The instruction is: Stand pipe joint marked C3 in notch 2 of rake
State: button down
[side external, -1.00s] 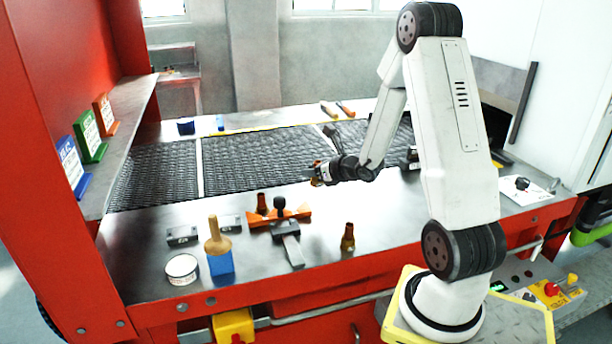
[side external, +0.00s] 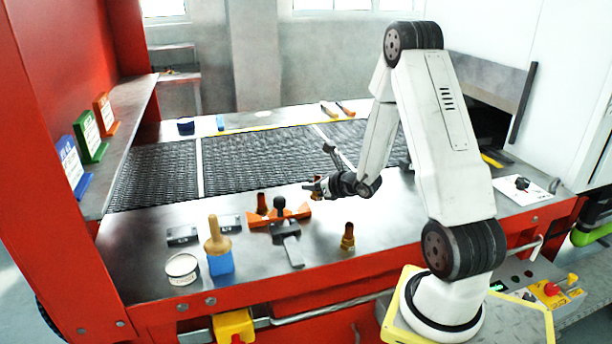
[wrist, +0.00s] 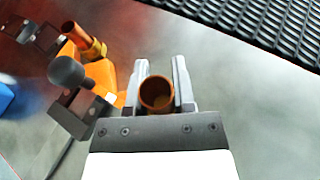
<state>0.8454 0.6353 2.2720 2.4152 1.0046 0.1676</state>
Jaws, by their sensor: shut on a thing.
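My gripper (side external: 318,187) is shut on a copper-brown pipe joint; the wrist view shows the joint's round open top (wrist: 157,92) between the two fingers. It is held above the steel table, right of the orange rake (side external: 255,218). The rake also shows in the wrist view (wrist: 102,76). One pipe joint (side external: 262,203) stands upright at the rake's left part; the wrist view shows it too (wrist: 73,32). Another pipe joint (side external: 347,238) stands on the table near the front edge. No C3 mark or notch number is legible.
A dark clamp with a round black knob (side external: 280,203) stands against the rake. A wooden-handled blue tool (side external: 219,250) and a round tin (side external: 182,269) are at the front left. The mesh belt (side external: 260,160) lies behind. The table right of the rake is mostly clear.

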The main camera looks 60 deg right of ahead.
aim_at(314, 196)
jog(key=shift+f, duration=0.1)
jog(key=shift+f, duration=1.65)
jog(key=shift+f, duration=0.15)
jog(key=shift+c, duration=2.3)
grip_release()
jog(key=shift+s+r, duration=0.2)
jog(key=shift+v, duration=3.6)
jog(key=shift+w, duration=0.1)
